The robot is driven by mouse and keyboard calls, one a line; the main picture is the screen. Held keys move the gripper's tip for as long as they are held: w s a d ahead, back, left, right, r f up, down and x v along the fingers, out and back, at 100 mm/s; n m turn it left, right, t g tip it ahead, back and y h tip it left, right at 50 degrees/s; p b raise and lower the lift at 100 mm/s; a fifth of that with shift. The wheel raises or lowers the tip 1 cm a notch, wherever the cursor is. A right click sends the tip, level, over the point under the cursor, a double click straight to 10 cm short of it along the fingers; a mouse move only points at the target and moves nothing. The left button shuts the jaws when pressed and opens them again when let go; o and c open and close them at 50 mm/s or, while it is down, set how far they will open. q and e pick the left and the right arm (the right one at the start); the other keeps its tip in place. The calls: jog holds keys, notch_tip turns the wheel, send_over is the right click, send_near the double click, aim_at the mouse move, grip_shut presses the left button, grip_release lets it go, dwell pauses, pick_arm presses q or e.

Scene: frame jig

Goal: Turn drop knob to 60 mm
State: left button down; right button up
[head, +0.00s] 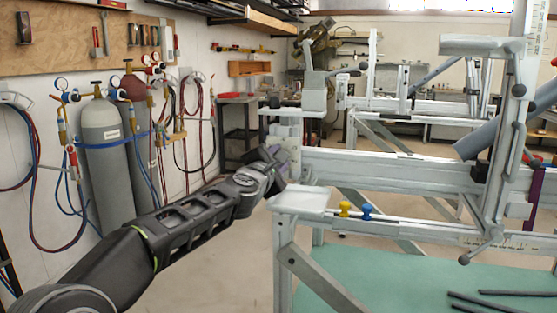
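The frame jig (390,172) is a pale metal structure filling the right half of the head view. A yellow knob (345,209) and a blue knob (366,212) stand side by side on its lower front rail. I cannot tell which part is the drop knob. A ruled scale (490,242) lies along that rail at the right, and another scale (534,35) is upright at the top right; their readings are too small to read. My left gripper (279,163) is at the jig's left end, left of and above the knobs; its fingers are unclear. My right gripper is out of view.
A pale tray (300,200) sits on the jig's left front corner. Gas cylinders (104,150) stand by the left wall. Dark rods (490,303) lie on the green surface (400,285) below.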

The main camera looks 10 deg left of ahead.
pick_arm(q)
jog(key=c, duration=1)
grip_release()
jog(key=shift+o, duration=0.2)
jog(key=shift+s, duration=0.15)
jog(key=s+b, duration=0.2)
jog(key=s, duration=0.5)
jog(key=shift+s+a, duration=0.25)
jog(key=shift+s, duration=0.05)
jog(key=shift+f, duration=0.1)
